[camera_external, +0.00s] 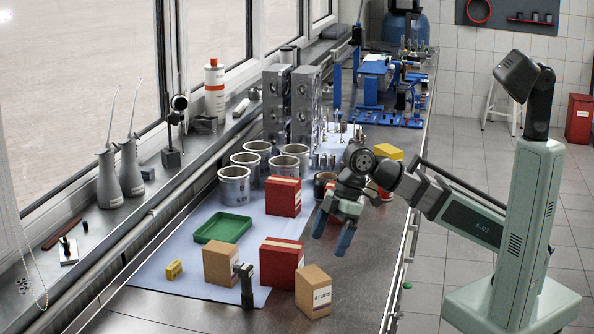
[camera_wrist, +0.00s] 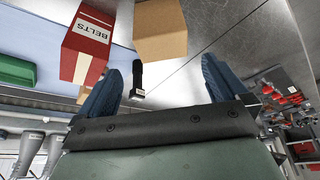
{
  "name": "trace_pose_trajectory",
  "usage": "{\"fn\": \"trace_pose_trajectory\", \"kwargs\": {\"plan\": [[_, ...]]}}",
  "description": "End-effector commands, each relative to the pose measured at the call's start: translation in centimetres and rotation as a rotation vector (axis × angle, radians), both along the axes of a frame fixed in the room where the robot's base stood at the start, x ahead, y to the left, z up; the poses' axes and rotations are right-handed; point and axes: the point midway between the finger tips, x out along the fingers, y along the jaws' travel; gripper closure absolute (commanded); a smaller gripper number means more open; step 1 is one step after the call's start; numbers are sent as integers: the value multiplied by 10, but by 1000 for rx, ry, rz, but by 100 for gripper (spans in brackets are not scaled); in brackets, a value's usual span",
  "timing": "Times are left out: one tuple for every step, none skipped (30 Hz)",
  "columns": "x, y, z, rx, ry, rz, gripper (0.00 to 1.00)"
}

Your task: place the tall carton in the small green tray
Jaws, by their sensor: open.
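The small green tray (camera_external: 222,228) lies empty on the blue mat; part of it shows in the wrist view (camera_wrist: 17,71). Several upright cartons stand near it, and I cannot tell for sure which is the tall one. A red carton (camera_external: 283,197) is right of the tray, and another red carton (camera_external: 281,265) is in front. A tan carton (camera_external: 220,264) stands in front of the tray. A tan carton marked STUDS (camera_external: 313,292) stands near the front. My gripper (camera_external: 334,234) is open and empty, above the bench right of the red cartons. The wrist view shows a red BELTS carton (camera_wrist: 86,42) and a tan carton (camera_wrist: 160,30).
A dark upright tool (camera_external: 245,286) stands between the front cartons. A small yellow block (camera_external: 174,270) lies at the mat's left. Metal cylinders (camera_external: 234,184) and engine blocks (camera_external: 277,105) stand behind the tray. Bare bench (camera_external: 365,270) lies at the right front.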

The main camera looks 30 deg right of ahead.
Motion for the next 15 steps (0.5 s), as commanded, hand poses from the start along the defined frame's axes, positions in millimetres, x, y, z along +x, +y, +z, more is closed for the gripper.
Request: {"fn": "trace_pose_trajectory", "kwargs": {"plan": [[0, 2, -6, -1, 0, 0, 0], [0, 3, -9, -2, 1, 1, 0], [-1, 5, -14, -2, 1, 1, 0], [-1, 6, -18, -3, 1, 1, 0], [-1, 8, -22, -2, 1, 1, 0], [0, 10, -26, -2, 1, 1, 0], [0, 11, -29, -2, 1, 0, 0], [0, 13, -33, -3, 1, 0, 0], [0, 15, -38, -2, 1, 0, 0], [0, 16, -41, -2, 0, 0, 0], [0, 17, -44, -2, 0, 0, 0], [0, 19, -49, -2, 0, 0, 0], [0, 21, -52, -2, 0, 0, 0], [0, 22, -55, -2, 0, 0, 0], [0, 24, -59, -2, 0, 0, 0]]}}
